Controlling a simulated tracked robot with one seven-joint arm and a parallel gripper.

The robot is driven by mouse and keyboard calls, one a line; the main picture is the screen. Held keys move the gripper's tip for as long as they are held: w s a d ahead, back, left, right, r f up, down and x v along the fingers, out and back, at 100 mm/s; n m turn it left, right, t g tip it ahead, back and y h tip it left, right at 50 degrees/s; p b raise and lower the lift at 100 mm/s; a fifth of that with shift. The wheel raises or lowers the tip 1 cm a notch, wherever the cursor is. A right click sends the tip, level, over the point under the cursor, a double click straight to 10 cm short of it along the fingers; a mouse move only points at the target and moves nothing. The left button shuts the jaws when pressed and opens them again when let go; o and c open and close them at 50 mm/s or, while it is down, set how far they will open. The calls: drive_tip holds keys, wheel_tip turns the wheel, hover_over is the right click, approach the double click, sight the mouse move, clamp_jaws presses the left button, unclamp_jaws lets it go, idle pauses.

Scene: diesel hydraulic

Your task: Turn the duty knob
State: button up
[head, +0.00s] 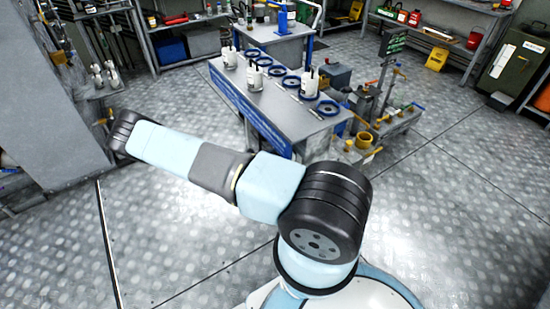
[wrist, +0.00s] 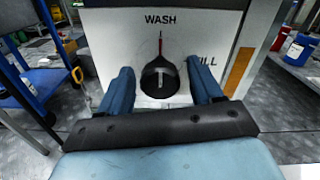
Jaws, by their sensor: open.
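In the wrist view, a round black knob (wrist: 160,78) with a pale T-shaped mark sits on a white panel (wrist: 205,25). The word WASH is printed above it, and a thin red line points up from it toward the word. Letters reading "ILL" show to its right, partly hidden by a finger. My gripper (wrist: 163,86) is open, with one blue finger on each side of the knob. Gaps show between the fingers and the knob; I cannot tell the depth between them. In the head view my arm reaches left, and the gripper and knob are not seen.
A blue cart (wrist: 40,80) stands left of the panel, and blue and red containers (wrist: 297,45) stand right. In the head view, a workbench (head: 285,110) with rings and white canisters stands ahead. Metal floor (head: 440,220) is open at right.

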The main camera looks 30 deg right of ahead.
drive_tip(key=c, duration=1)
drive_tip(key=shift+m, duration=0.5)
drive_tip(key=m, duration=0.3)
drive_tip(key=shift+w+m, duration=0.1)
drive_tip(key=shift+m, duration=0.3)
drive_tip(key=m, duration=0.4)
drive_tip(key=shift+m, duration=0.3)
drive_tip(key=m, duration=0.4)
drive_tip(key=shift+m, duration=2.2)
drive_tip(key=shift+c, duration=0.2)
